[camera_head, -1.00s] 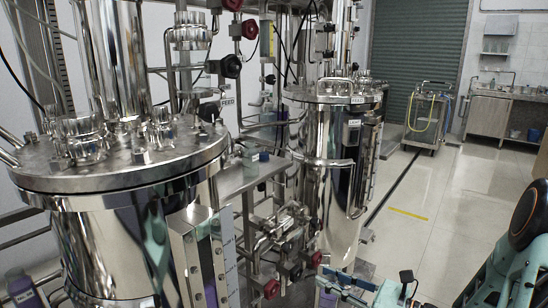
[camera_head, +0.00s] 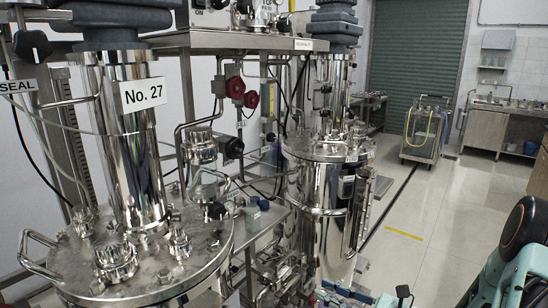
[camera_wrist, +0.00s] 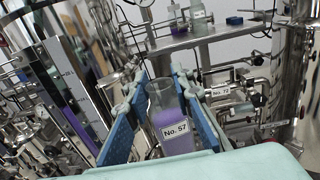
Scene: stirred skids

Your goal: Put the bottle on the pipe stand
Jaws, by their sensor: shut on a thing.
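In the wrist view, my gripper (camera_wrist: 160,110) is shut on a clear bottle (camera_wrist: 173,122) of purple liquid labelled "No. 57". Its blue fingers lie on both sides of the bottle. In the head view, part of my gripper (camera_head: 345,294) shows at the bottom edge, and the bottle cannot be made out there. A metal shelf among the pipes, possibly the pipe stand (camera_wrist: 225,31), lies beyond the bottle in the wrist view. The shelf also shows in the head view (camera_head: 262,222). The held bottle is apart from it.
A small container with purple contents (camera_wrist: 180,28) and a clear bottle (camera_wrist: 198,18) stand on the shelf. A large steel tank (camera_head: 130,275) is at the left, another (camera_head: 318,190) beyond the shelf. Pipes and red valves (camera_head: 235,88) crowd between. Open floor (camera_head: 440,215) lies right.

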